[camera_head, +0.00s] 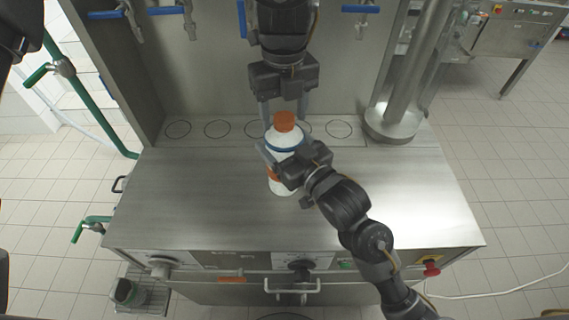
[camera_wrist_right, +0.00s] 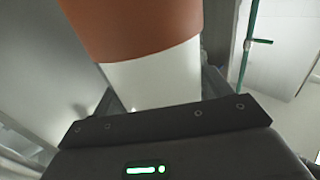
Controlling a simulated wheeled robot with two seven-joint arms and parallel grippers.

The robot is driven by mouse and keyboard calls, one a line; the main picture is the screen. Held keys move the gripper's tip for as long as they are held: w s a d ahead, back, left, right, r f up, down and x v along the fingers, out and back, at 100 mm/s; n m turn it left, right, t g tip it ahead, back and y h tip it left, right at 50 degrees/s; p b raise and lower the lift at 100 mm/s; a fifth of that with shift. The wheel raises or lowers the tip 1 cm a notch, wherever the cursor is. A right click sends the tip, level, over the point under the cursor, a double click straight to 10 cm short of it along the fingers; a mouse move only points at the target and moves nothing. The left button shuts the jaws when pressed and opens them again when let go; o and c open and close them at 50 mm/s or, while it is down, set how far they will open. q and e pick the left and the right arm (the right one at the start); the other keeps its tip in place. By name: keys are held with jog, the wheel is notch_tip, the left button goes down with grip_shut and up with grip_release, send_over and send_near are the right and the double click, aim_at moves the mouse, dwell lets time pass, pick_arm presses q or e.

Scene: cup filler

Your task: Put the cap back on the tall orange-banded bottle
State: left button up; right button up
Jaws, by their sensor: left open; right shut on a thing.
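The tall white bottle (camera_head: 283,186) stands roughly upright at the middle of the steel counter, with a blue ring near its top and an orange band lower down. The orange cap (camera_head: 285,121) sits on its top; how tightly it is seated I cannot tell. My right gripper (camera_head: 273,160) is shut on the bottle's body from the right. The right wrist view shows the orange band (camera_wrist_right: 130,28) and white wall close up. My left gripper (camera_head: 284,108) comes down from the top of the head view, open, its fingers apart on either side just above the cap.
The steel counter (camera_head: 190,190) is clear left and right of the bottle. Several ringed marks (camera_head: 217,129) lie along its back ledge. A steel column (camera_head: 392,122) stands at the back right. Blue-handled valves (camera_head: 165,11) are on the back wall, and a red knob (camera_head: 431,269) is at the front right.

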pick_arm(q)
jog(key=shift+c, duration=0.5)
jog(key=c, duration=0.9)
jog(key=shift+c, duration=0.2)
jog(key=o, duration=1.2)
jog(key=shift+c, duration=0.2)
notch_tip(320, 180, up, 12)
